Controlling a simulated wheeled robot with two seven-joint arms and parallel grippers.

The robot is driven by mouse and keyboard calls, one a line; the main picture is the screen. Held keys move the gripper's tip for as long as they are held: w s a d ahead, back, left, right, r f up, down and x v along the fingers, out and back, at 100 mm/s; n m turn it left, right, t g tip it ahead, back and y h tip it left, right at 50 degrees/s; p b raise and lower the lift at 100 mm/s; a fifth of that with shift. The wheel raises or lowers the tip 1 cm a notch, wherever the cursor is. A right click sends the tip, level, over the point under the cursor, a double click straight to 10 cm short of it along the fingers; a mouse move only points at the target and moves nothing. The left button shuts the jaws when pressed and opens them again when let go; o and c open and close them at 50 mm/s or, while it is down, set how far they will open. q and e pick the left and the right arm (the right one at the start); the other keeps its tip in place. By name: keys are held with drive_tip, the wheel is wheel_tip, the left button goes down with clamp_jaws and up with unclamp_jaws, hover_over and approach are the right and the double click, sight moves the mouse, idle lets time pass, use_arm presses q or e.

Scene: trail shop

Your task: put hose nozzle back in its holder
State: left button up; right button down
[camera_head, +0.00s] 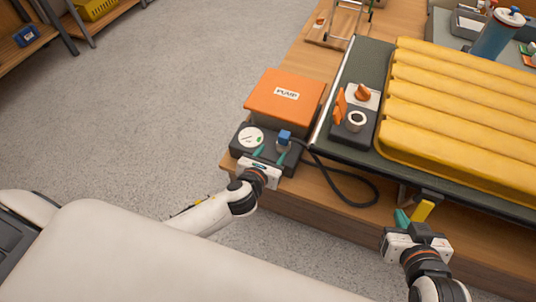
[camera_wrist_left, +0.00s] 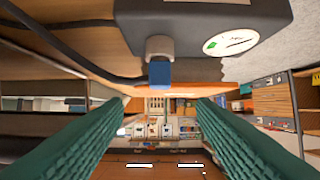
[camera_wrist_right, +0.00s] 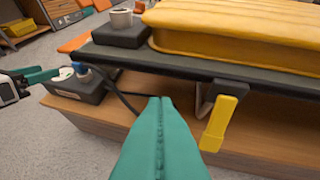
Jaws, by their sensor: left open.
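The blue hose nozzle (camera_head: 285,135) is at the grey holder (camera_wrist_left: 160,46) on the right side of the dark pump unit. In the left wrist view the nozzle (camera_wrist_left: 159,73) lines up with the holder and appears seated in it; how deep is hidden.
An orange pump box (camera_head: 284,97) stands behind the unit. A yellow ribbed sleeping pad (camera_head: 460,100) lies on a dark board (camera_head: 352,72) to the right. The floor at left is clear.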

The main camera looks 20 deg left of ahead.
use_arm(q)
drive_tip(key=s+r+n+g, duration=0.1)
drive_tip(key=s+r+n, duration=0.2)
drive_tip(key=n, duration=0.8)
drive_tip(key=s+a+r+n+g, duration=0.1)
drive_tip(key=s+r+n, duration=0.2)
drive_tip(key=s+n, duration=0.3)
drive_tip(key=s+r+n+g+h, duration=0.1)
drive_tip(key=s+r+n+g, duration=0.1)
drive_tip(key=n, duration=1.5)
drive_tip(key=s+r, duration=0.1)
drive_tip(key=s, duration=0.1)
drive_tip(key=shift+s+a, duration=0.25)
drive_tip(key=shift+s, duration=0.15)
use_arm(e)
drive_tip(key=shift+s+d+f+g, duration=0.2)
drive_tip(key=shift+s+f+g, duration=0.2)
drive_tip(key=shift+s+f, duration=0.05)
drive_tip(key=shift+s+d+f+g, duration=0.2)
drive_tip(key=shift+s+f+g, duration=0.2)
drive_tip(key=shift+s, duration=0.05)
use_arm(q)
drive_tip(key=shift+r, duration=0.1)
